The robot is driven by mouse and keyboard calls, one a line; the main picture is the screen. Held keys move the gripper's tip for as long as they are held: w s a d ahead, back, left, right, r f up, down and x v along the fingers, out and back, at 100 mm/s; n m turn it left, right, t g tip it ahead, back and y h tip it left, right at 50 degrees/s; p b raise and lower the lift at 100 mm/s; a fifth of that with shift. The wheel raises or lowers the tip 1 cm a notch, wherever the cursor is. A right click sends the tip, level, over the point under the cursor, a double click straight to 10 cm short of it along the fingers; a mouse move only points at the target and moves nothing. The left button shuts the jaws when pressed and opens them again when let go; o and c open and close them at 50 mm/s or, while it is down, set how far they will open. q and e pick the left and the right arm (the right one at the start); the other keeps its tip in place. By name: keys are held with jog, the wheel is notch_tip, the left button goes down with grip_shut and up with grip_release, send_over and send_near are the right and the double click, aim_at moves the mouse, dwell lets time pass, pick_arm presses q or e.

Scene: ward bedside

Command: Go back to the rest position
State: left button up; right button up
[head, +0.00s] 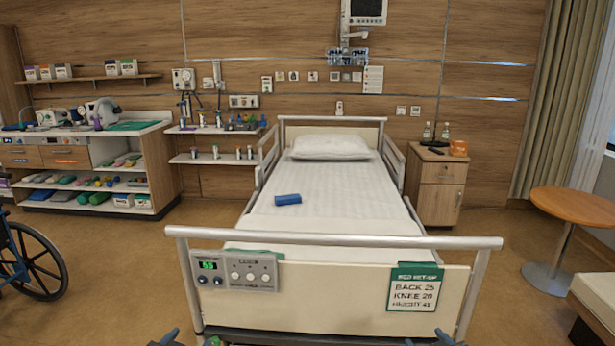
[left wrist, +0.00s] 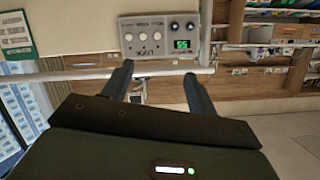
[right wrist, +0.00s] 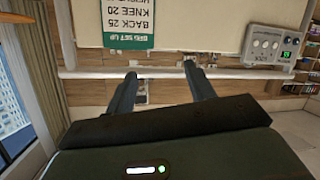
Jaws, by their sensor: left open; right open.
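My left gripper (head: 190,339) shows only its fingertips at the bottom edge of the head view. In the left wrist view it (left wrist: 158,72) is open, with nothing between its fingers. My right gripper (head: 428,341) also shows just its tips at the bottom edge. It is open and empty in the right wrist view (right wrist: 160,70). Both grippers are on the near side of the bed's footboard (head: 330,295), apart from each other. Most of both arms is hidden below the head view.
The footboard carries a control panel (head: 236,272) with a green display and a bed set-up sign (head: 414,287). A blue block (head: 287,199) lies on the mattress (head: 345,215). A wheelchair (head: 30,262) stands left and a round table (head: 578,205) right. Floor beside the bed is clear.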

pick_arm(q)
jog(key=s+d+f+g, duration=0.1)
jog(key=s+d+f, duration=0.2)
jog(key=s, duration=0.5)
jog(key=s+d+f+g+h, duration=0.1)
jog(key=s+d+f, duration=0.2)
jog(key=s, duration=0.6)
jog(key=s+d+f+g+h, duration=0.1)
jog(key=s+d+f, duration=0.1)
jog(key=s+d, duration=0.3)
jog(key=s, duration=0.4)
jog(key=shift+s+f+n+g, duration=0.15)
jog(key=shift+f+n+g, duration=0.25)
pick_arm(e)
jog(key=s+a+f+g+y, duration=0.1)
jog(key=s+a+f, duration=0.2)
jog(key=s, duration=0.5)
jog(key=s+a+f+g, duration=0.1)
jog(key=s+a+f, duration=0.2)
jog(key=s, duration=0.6)
jog(key=s+a+f+g+y, duration=0.1)
jog(key=s+a+f, duration=0.1)
jog(key=s+a, duration=0.3)
jog(key=s, duration=0.4)
jog(key=shift+s+f+m+g+y, duration=0.15)
jog(key=shift+f+m+g+y, duration=0.15)
jog(key=shift+f+m+g, duration=0.1)
